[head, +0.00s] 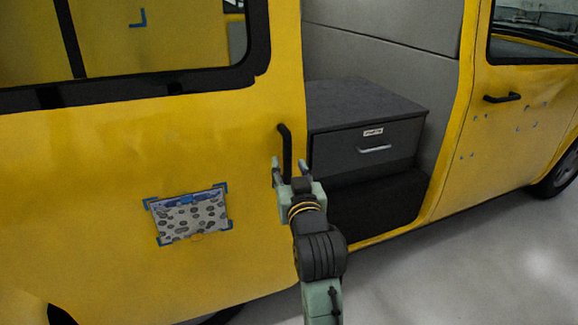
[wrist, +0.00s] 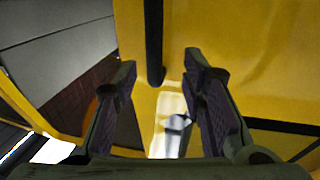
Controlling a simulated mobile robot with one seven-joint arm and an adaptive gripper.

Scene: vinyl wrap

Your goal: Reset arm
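My gripper (head: 290,168) is open, its two fingers apart, in front of the yellow van's sliding door beside the doorway. A black vertical door handle (head: 286,150) sits just beyond the fingertips. In the wrist view my gripper (wrist: 158,66) shows both fingers, with the handle (wrist: 154,40) lined up between them. No grip on the handle shows; whether a finger touches it I cannot tell. A patterned grey vinyl piece (head: 190,216) lies on the door at the left, with blue tape at its corners.
The doorway shows a grey drawer unit (head: 365,148) with a metal pull. A front door with a black handle (head: 502,97) stands at the right. The grey floor (head: 480,270) at lower right is clear. A pale patch (wrist: 170,122) shows between the fingers; I cannot tell what it is.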

